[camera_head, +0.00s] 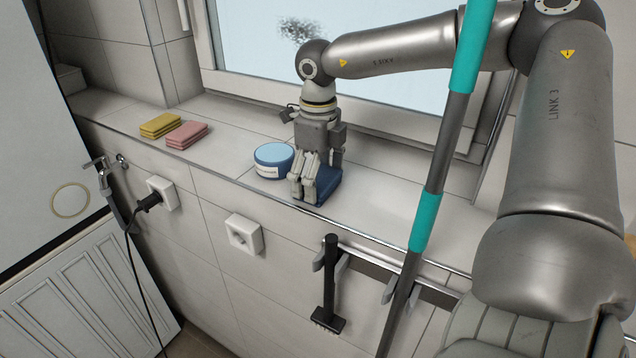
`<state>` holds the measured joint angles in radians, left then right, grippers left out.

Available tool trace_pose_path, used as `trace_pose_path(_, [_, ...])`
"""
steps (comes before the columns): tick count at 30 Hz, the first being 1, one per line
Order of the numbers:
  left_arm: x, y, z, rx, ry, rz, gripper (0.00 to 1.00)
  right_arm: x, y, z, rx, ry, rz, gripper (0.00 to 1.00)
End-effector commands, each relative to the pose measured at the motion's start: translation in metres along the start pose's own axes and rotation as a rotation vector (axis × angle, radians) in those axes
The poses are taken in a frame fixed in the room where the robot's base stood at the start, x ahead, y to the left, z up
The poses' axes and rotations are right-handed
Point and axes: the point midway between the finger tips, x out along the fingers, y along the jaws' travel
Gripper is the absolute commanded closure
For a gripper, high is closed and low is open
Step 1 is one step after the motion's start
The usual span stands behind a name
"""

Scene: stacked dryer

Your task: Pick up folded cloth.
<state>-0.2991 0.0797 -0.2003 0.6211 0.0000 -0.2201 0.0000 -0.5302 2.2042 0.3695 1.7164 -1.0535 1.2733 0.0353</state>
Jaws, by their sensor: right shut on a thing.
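A dark blue folded cloth (324,187) lies on the tiled window ledge, close to its front edge. My right gripper (308,190) points down over the cloth, its fingers shut on the cloth's left part. The fingers hide some of the cloth, and its right part shows beside them. The cloth appears to rest on the ledge still. My left gripper is not in the view.
A round tub with a blue lid (274,155) stands just left of my right gripper. Yellow sponges (160,125) and pink sponges (187,135) lie farther left on the ledge (225,150). A teal and grey pole (430,200) and a black brush (330,290) hang in front.

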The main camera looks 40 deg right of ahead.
Motion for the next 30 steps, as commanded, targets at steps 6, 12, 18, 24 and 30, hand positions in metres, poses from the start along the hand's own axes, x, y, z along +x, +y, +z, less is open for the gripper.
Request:
trace_pose_path(6, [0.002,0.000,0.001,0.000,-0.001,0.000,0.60,-0.004,-0.001,0.001,0.000,-0.002,-0.002,0.29])
trace_pose_path(12, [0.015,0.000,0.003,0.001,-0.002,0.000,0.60,-0.035,-0.001,0.001,0.001,-0.005,-0.005,0.30])
trace_pose_path(18, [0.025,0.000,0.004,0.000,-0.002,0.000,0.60,-0.075,0.000,0.001,-0.001,-0.003,-0.003,0.30])
trace_pose_path(24, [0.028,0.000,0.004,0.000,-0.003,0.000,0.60,-0.097,0.000,0.001,-0.001,0.000,-0.002,0.30])
trace_pose_path(30, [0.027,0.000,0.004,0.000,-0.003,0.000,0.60,-0.101,0.000,0.000,-0.002,0.001,0.000,0.30])
